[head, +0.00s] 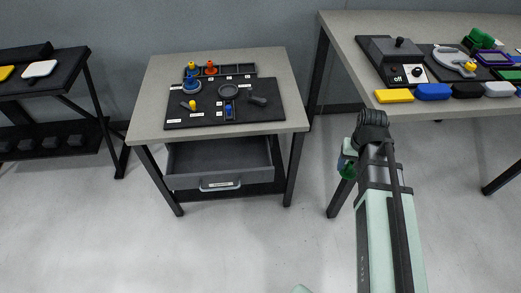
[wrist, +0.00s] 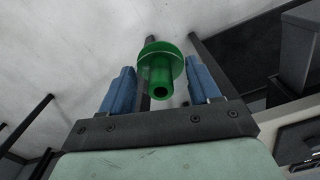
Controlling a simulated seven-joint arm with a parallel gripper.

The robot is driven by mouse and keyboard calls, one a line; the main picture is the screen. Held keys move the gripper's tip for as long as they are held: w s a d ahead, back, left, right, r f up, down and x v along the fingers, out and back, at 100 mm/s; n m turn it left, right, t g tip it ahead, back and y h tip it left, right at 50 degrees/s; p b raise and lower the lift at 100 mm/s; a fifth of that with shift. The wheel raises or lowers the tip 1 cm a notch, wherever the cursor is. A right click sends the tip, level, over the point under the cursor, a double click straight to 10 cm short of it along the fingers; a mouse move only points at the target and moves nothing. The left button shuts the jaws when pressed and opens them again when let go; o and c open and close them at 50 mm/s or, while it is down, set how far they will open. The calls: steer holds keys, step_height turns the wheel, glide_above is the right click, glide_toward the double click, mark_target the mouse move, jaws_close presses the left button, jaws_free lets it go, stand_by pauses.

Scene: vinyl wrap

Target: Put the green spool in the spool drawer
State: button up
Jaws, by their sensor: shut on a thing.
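The green spool (wrist: 160,70) sits between the two blue fingers of my gripper (wrist: 161,85) in the wrist view, its hollow stem facing the camera. In the head view the green spool (head: 347,170) shows small at the end of my arm, and my gripper (head: 346,158) is shut on it, over open floor right of the small table. The grey spool drawer (head: 221,182) is pulled open under that table's top, with a handle and a label on its front. The drawer's visible inside looks empty. The spool is apart from the drawer, to its right.
The small table (head: 163,75) bears a black mat with blue and orange spools and small tools. A larger table (head: 450,25) at the right holds sanding blocks, a control box and other tools. A dark bench (head: 60,75) stands at the left. The floor in front is clear.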

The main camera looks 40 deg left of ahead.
steer(key=s+a+n, duration=0.1)
steer(key=s+a, duration=0.2)
steer(key=a, duration=0.4)
steer(key=s+a+n, duration=0.2)
steer(key=s+a, duration=0.1)
steer(key=a, duration=0.4)
steer(key=m, duration=0.3)
glide_above(221, 169)
steer(key=shift+f, duration=6)
steer(key=shift+f, duration=0.15)
steer(key=o, duration=1)
steer(key=shift+o, duration=0.2)
step_height(221, 169, up, 12)
steer(key=shift+r, duration=0.2)
